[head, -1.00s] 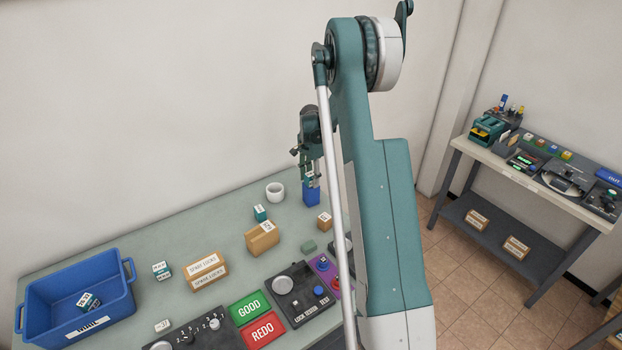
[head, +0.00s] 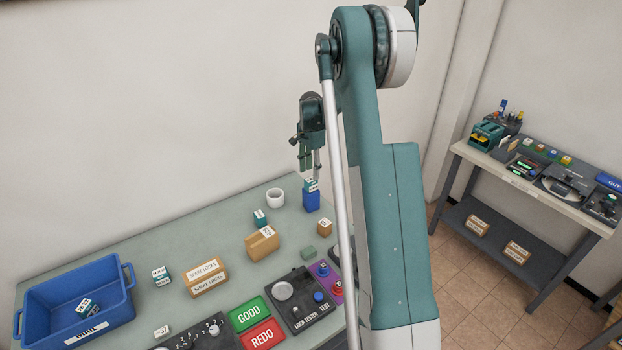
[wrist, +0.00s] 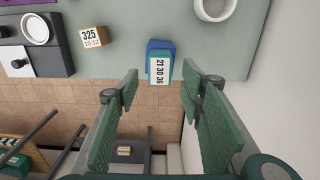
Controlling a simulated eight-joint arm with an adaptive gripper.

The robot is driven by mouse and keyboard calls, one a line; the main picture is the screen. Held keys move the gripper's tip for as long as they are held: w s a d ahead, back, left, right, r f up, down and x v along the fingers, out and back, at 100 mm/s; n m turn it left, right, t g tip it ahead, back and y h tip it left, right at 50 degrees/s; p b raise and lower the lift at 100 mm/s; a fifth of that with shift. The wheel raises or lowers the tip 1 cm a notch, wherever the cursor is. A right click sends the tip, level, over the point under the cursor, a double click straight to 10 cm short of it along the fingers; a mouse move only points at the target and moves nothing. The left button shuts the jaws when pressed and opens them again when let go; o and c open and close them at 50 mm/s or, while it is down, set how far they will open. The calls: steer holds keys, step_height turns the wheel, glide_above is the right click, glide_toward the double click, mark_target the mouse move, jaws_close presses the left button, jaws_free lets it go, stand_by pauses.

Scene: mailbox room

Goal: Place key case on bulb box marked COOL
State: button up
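A small teal block with a white numbered top (head: 311,185), which looks like the key case, rests on an upright blue box (head: 311,202) near the table's back edge. In the wrist view the numbered block (wrist: 160,71) lies over the blue box (wrist: 159,45). No COOL mark is legible on the box in either view. My gripper (head: 310,172) is just above the block. In the wrist view its green-padded fingers (wrist: 160,71) are spread wide, with a clear gap on both sides of the block.
A white cup (head: 275,198) stands left of the blue box. A tan numbered box (head: 324,228) is in front. Farther left are a teal block (head: 260,217), a tan box (head: 262,243), SPARE LOCKS boxes (head: 205,277) and a blue bin (head: 75,300). Control panels (head: 298,297) line the front.

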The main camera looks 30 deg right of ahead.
mark_target(311, 179)
steer(key=shift+r, duration=2.5)
steer(key=s+a+r+n+t, duration=0.2)
steer(key=s+a+r+n, duration=0.2)
steer(key=s+a+r, duration=0.55)
steer(key=s+a+r+n+t, duration=0.1)
steer(key=s+a+r+n, duration=0.5)
steer(key=a+r, duration=0.6)
steer(key=s+a+f+n+t, duration=0.1)
steer(key=s+a+n, duration=0.1)
steer(key=s+a, duration=0.3)
steer(key=s+a+f+n+t, duration=0.1)
steer(key=s+a, duration=0.5)
steer(key=s, duration=0.6)
steer(key=s+a+f+n+t, duration=0.2)
steer(key=s+a+n, duration=0.3)
steer(key=s, duration=0.4)
steer(key=shift+s+a+f, duration=0.25)
steer(key=shift+s+a, duration=0.1)
steer(key=shift+a, duration=0.4)
